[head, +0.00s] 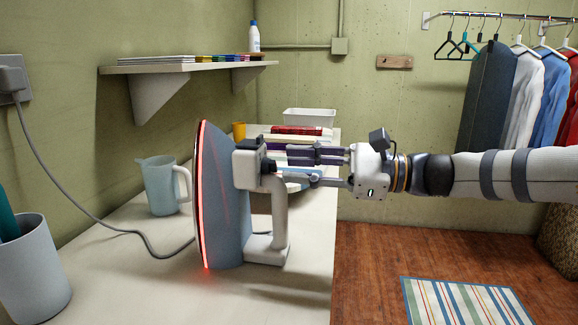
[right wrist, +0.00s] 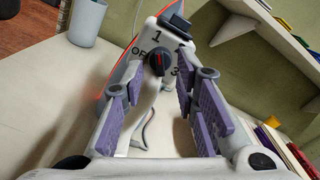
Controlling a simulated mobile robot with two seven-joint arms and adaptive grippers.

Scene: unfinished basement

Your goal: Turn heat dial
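A blue-grey iron (head: 224,225) with a white handle stands upright on the table, its sole edge glowing red. Its dark round heat dial (right wrist: 158,67) sits on the white end panel, marked OFF on the left, 1 above and 3 on the right. A red pointer mark shows on the dial, roughly upward; its exact setting is hard to tell. My right gripper (right wrist: 160,84) is open, with purple finger pads either side of the dial and a gap to each side. In the head view the right gripper (head: 281,164) reaches the iron's upper end from the right. My left gripper is not in view.
The table (head: 120,285) holds a pale blue jug (head: 161,187), a grey cup (head: 35,275) and stacked books or cloths behind the gripper. A grey cord (head: 95,218) runs from the wall socket to the iron. A wall shelf (head: 195,68) hangs above.

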